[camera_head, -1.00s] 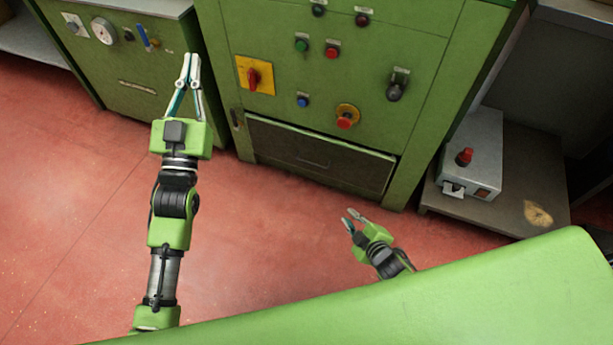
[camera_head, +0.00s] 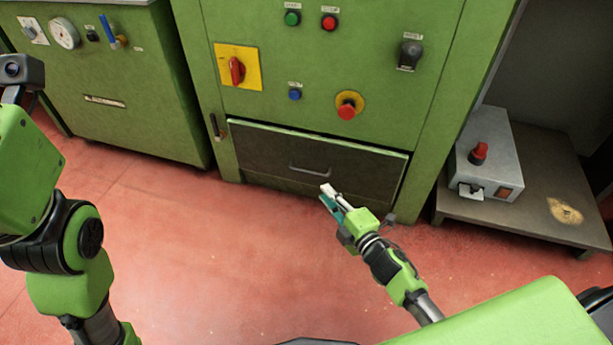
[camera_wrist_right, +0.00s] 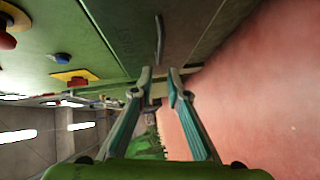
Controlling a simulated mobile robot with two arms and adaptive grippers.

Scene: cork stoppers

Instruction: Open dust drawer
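The dust drawer (camera_head: 270,152) is the dark panel low in the green machine, with a thin grey handle (camera_head: 310,170) across its middle. It looks shut. My right gripper (camera_head: 326,192) is just below and to the right of the handle in the head view, apart from it. In the right wrist view its fingers (camera_wrist_right: 160,78) are parted with nothing between them. The drawer handle (camera_wrist_right: 159,40) shows beyond the fingertips there. My left arm is at the left edge of the head view; its fingers are out of frame.
The green machine carries a red switch on a yellow plate (camera_head: 249,82), a red button (camera_head: 346,111) and other knobs above the drawer. A low table (camera_head: 540,225) with a grey box (camera_head: 507,150) stands at the right. The red floor before the drawer is clear.

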